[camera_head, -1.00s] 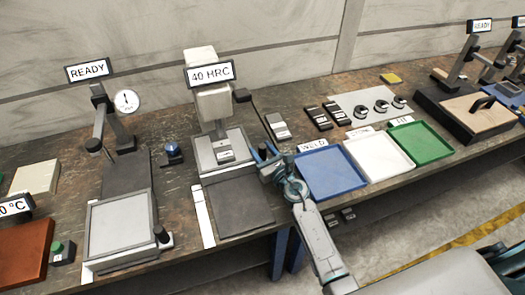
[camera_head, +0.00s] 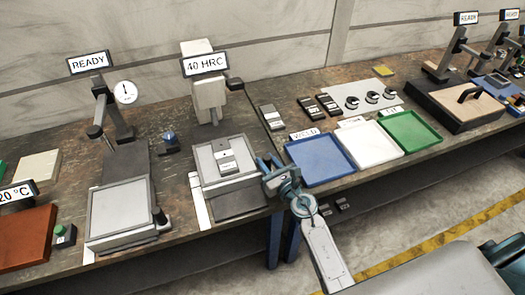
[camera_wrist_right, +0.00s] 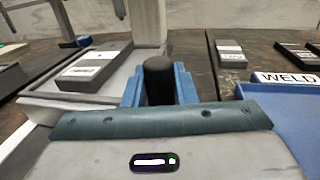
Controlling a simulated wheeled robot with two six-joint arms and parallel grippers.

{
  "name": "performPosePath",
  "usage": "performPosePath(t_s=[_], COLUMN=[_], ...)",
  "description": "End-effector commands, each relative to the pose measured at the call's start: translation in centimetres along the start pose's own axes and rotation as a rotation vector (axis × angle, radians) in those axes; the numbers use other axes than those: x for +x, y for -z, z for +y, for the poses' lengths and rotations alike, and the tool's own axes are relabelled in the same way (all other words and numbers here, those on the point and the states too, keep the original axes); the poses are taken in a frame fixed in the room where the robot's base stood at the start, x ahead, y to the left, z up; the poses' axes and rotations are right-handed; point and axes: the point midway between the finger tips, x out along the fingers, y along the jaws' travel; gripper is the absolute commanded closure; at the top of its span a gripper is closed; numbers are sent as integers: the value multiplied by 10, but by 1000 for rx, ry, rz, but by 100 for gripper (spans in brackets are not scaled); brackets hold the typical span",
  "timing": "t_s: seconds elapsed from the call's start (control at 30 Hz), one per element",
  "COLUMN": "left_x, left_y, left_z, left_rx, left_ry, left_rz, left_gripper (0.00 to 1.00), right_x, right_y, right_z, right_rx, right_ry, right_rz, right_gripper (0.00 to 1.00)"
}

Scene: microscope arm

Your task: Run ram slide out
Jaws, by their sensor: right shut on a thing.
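The slide (camera_head: 205,162) is a light grey square plate under the tester with the "40 HRC" sign (camera_head: 205,63). A dark grey labelled block (camera_head: 228,157) rests on the plate. My right gripper (camera_head: 268,166) is at the slide's right side. In the right wrist view its blue fingers are shut around an upright black knob (camera_wrist_right: 158,78), and the slide with its block (camera_wrist_right: 95,70) lies just left of it. The knob is hidden in the head view. My left gripper is not in view.
A blue tray (camera_head: 345,174) marked WELD stands close right of my right gripper, with a white tray (camera_head: 388,160) and a green tray (camera_head: 431,144) beyond. A dark labelled block (camera_head: 270,117) lies behind. Another slide station with a READY sign (camera_head: 88,62) stands left.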

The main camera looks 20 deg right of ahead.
Motion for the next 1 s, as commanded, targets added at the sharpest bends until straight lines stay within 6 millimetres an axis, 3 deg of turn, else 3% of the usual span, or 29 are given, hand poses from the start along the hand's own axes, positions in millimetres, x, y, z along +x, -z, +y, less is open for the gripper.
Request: performPosePath(t_s=[0.2, 0.4, 0.67, 0.97, 1.0], left_x=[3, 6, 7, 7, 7], left_y=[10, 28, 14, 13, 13], left_z=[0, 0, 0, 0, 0], left_rx=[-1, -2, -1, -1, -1], left_ry=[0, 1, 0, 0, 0], left_rz=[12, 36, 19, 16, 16], left_gripper=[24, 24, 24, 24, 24], right_x=[-44, -69, -80, -81, -81], right_y=[-1, -1, -2, 0, 0], right_z=[9, 14, 16, 16, 16], right_rx=[-1, 0, 0, 1, 1], right_ry=[0, 0, 0, 0, 0], right_rz=[-3, -3, -4, -1, -1], right_gripper=[100, 100, 100, 100, 67])
